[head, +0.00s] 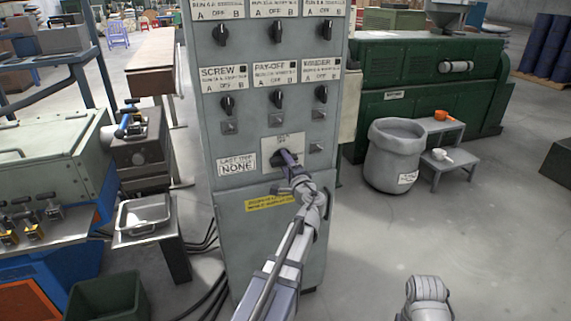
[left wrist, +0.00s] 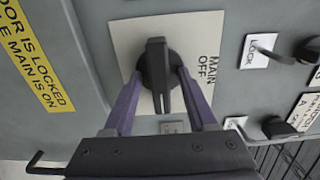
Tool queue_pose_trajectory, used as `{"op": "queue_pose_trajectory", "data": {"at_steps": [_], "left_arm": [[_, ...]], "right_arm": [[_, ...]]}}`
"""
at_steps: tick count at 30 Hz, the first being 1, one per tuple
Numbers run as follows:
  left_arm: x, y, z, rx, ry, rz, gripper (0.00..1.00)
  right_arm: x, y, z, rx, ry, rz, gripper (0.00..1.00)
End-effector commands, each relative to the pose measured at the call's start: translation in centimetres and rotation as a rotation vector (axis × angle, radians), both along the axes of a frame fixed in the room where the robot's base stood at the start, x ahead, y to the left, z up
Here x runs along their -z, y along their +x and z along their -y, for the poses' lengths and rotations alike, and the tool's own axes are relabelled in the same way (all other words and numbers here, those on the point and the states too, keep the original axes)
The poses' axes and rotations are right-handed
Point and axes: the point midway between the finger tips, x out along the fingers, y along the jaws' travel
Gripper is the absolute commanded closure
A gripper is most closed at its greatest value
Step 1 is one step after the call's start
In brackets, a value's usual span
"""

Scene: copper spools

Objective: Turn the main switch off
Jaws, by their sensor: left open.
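The main switch (left wrist: 157,62) is a black rotary handle on a pale plate (left wrist: 130,35) marked MAIN OFF, on the grey control cabinet. In the left wrist view the label lies to the right of the handle, and the handle runs crosswise to it. In the head view the plate (head: 296,143) shows, with the handle mostly hidden behind my gripper. My left gripper (head: 285,157) is open at the switch. In the left wrist view its purple fingers (left wrist: 159,77) stand on either side of the handle; whether they touch it I cannot tell.
The control cabinet (head: 232,185) carries several other black selector knobs above the main switch. A yellow warning label (head: 268,202) sits below it. A small lock lever (left wrist: 265,52) is nearby. A metal tray (head: 144,214) stands left and a grey bin (head: 395,160) right, with open floor in front.

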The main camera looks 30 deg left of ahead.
Motion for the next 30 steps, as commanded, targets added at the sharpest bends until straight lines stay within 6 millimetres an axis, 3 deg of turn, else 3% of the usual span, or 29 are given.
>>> {"op": "queue_pose_trajectory", "data": {"at_steps": [2, 16, 30], "left_arm": [[0.00, -0.01, 0.00, 0.000, 0.000, 0.000, 0.46], [0.01, -0.03, 0.02, -0.001, 0.000, 0.000, 0.99], [0.02, -0.03, 0.02, -0.001, -0.012, 0.013, 1.00]], "right_arm": [[0.00, 0.00, 0.00, 0.000, 0.000, 0.000, 0.50], [0.00, 0.00, 0.00, 0.000, 0.000, 0.000, 0.50], [0.01, 0.00, 0.00, 0.000, 0.000, 0.000, 0.50]]}}
